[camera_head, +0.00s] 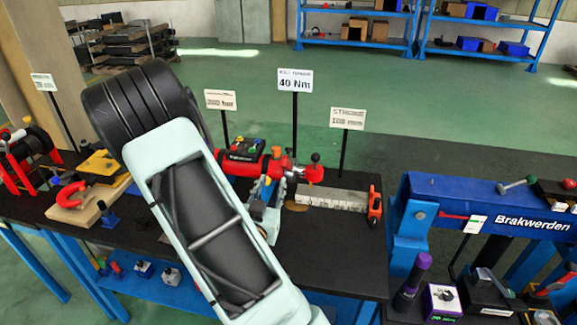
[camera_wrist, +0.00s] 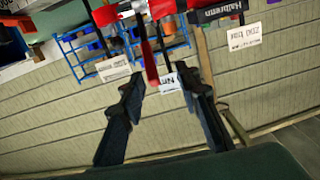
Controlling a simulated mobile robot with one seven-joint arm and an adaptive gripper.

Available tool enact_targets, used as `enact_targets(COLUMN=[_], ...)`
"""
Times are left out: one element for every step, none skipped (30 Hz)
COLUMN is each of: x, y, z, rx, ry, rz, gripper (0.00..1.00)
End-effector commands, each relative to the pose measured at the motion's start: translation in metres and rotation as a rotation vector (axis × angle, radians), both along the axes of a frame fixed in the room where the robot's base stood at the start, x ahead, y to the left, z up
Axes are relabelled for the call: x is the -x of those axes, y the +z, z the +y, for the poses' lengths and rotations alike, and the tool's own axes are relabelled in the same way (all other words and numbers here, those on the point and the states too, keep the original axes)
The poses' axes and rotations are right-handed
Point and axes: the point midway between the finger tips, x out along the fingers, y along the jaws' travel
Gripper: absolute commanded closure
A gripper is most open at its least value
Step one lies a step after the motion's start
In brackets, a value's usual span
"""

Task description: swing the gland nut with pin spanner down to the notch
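A red cylinder (camera_head: 245,164) lies on the black bench in the head view, partly behind my arm. Red fittings at its right end (camera_head: 312,172) are where the gland nut seems to be; I cannot make out the nut or the notch. In the wrist view the cylinder (camera_wrist: 210,16) crosses the top. A red bar (camera_wrist: 147,50), apparently the spanner handle, extends from it towards my gripper (camera_wrist: 164,82). The two dark fingers are spread, with the bar's end seen between them. I cannot tell whether it touches either finger. My forearm hides much of the gripper in the head view.
Signs on posts stand behind the cylinder, including a 40 Nm sign (camera_head: 295,80) and a stroke sign (camera_head: 347,118). A grey ruled block (camera_head: 332,198) and an orange tool (camera_head: 375,206) lie to the right. A blue Brakwerden beam (camera_head: 480,203) stands farther right.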

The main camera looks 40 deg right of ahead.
Motion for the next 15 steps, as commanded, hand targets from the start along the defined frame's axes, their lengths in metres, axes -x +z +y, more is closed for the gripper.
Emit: enact_targets(x=[0.0064,0.0094,0.0123,0.0140,0.0150,0.0156,0.0155,0.0151,0.0142,0.0134,0.0125,0.0112,0.0102,0.0092,0.0082], y=[-0.0003,0.0006,0.0022,0.0027,0.0034,0.0037,0.0037,0.0034,0.0026,0.0019,0.0014,0.0007,0.0003,0.0002,-0.0006], z=[-0.0016,-0.0025,-0.0032,-0.0037,-0.0040,-0.0043,-0.0046,-0.0047,-0.0052,-0.0055,-0.0060,-0.0066,-0.0071,-0.0077,-0.0088], rx=[0.028,0.043,0.058,0.066,0.072,0.076,0.077,0.078,0.077,0.077,0.076,0.075,0.075,0.075,0.075], ry=[-0.011,-0.017,-0.022,-0.026,-0.028,-0.030,-0.030,-0.031,-0.031,-0.031,-0.031,-0.031,-0.031,-0.031,-0.032], rz=[0.002,0.001,-0.002,-0.002,-0.003,-0.006,-0.007,-0.007,-0.008,-0.009,-0.009,-0.010,-0.011,-0.011,-0.011], gripper=[0.70,0.70,0.70,0.70,0.70,0.70,0.70,0.70,0.70,0.70,0.70,0.70,0.70,0.70,0.70])
